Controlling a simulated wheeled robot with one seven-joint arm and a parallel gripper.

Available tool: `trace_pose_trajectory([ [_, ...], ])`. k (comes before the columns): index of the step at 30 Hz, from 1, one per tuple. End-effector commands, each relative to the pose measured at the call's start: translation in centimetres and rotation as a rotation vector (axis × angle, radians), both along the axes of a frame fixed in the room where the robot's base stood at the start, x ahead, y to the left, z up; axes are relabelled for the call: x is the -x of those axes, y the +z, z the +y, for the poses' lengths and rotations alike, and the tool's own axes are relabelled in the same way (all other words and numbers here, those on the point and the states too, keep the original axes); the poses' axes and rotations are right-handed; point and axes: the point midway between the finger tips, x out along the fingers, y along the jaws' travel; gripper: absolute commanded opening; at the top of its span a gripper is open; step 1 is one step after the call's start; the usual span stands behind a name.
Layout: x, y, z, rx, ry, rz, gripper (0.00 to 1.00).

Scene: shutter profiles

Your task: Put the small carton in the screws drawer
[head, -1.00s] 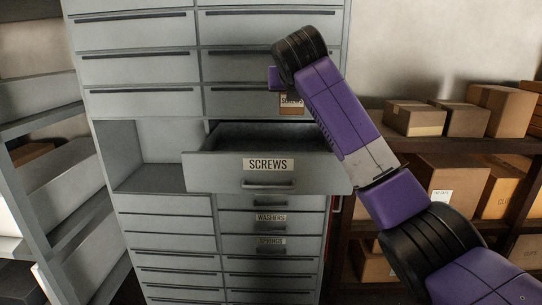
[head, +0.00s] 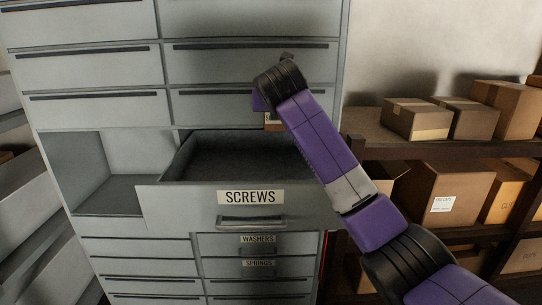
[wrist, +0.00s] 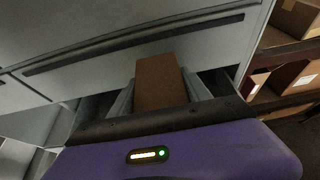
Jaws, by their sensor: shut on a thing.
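The small carton (wrist: 160,80) is a plain brown box between the two fingers of my gripper (wrist: 160,92) in the wrist view. My gripper is shut on it. In the head view only a small brown part of the carton (head: 274,122) shows beside my purple wrist. It appears above the rear right part of the open drawer; its height over the drawer is hard to tell. The screws drawer (head: 170,207), grey and labelled SCREWS, is pulled out, and the visible part of its dark inside looks empty. My arm hides its right side.
Closed drawers of the grey cabinet (head: 95,52) rise above and behind the open one. Closed washers (head: 273,250) and springs (head: 275,273) drawers lie below. An empty open slot (head: 135,155) is at left. Shelves with brown boxes (head: 415,118) stand at right.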

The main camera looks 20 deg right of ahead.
Motion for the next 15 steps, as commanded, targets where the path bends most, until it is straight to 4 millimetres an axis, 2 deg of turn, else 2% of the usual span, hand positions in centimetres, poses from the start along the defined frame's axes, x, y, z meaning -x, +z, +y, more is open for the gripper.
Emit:
trace_pose_trajectory([
  [3,0.1,-2.9,0.0,-0.001,0.001,0.003,0.00],
  [9,0.0,-7.3,0.0,-0.001,0.000,0.002,0.00],
  [15,0.0,-9.5,0.0,0.001,0.000,-0.002,0.00],
])
